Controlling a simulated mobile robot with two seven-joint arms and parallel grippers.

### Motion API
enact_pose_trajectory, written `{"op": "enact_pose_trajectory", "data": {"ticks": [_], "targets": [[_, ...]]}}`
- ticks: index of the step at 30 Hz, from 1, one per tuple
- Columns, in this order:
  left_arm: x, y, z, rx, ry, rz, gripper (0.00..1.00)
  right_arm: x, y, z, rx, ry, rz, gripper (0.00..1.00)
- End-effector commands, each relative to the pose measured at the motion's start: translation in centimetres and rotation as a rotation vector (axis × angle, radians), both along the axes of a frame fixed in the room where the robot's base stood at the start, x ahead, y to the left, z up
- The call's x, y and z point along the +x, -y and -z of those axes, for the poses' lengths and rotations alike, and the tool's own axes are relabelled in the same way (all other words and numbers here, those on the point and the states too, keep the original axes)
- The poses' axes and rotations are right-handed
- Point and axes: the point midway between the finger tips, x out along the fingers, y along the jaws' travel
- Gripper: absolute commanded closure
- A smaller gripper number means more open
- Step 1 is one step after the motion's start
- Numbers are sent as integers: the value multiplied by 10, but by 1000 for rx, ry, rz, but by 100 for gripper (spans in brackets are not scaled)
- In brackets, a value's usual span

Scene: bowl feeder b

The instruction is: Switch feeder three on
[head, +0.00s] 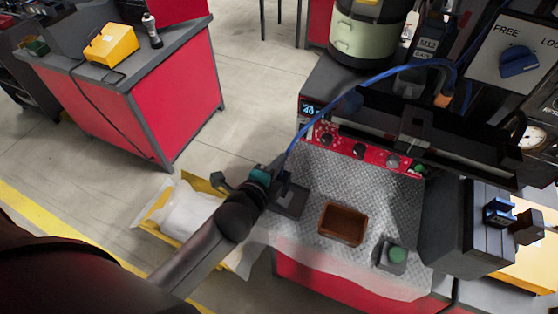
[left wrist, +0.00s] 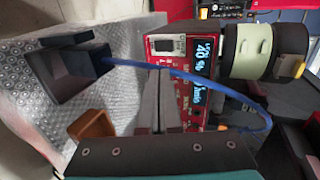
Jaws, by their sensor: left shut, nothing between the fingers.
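A red control panel (head: 362,149) with black knobs runs along the back of the bench in the head view. Its lit blue display (head: 309,109) also shows in the left wrist view (left wrist: 203,68). A small dark switch (left wrist: 170,46) on a pale plate sits beside the display there. I cannot read a feeder number on it. My left gripper (head: 283,178) is shut and empty, over the bench's left part. In the wrist view its fingertips (left wrist: 162,75) point at the panel, overlapping it; contact cannot be told. My right gripper is not in view.
A brown tray (head: 342,224), a green button box (head: 394,256) and a dark square holder (head: 291,203) stand on the bench mat. A blue cable (head: 375,77) arches over the panel. A FREE selector knob (head: 519,61) is upper right. A pale green bowl unit (head: 365,38) stands behind.

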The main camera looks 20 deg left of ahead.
Motion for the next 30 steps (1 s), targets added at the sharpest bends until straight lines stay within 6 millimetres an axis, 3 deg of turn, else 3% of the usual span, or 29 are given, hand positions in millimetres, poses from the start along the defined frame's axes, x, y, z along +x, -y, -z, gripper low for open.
{"op": "enact_pose_trajectory", "data": {"ticks": [7,11,30], "targets": [[0,1,2,-30,0,-9,100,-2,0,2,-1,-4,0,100],[0,4,7,-172,-2,-52,100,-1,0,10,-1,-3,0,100],[-4,18,39,-1716,-43,-508,100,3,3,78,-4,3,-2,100]]}}
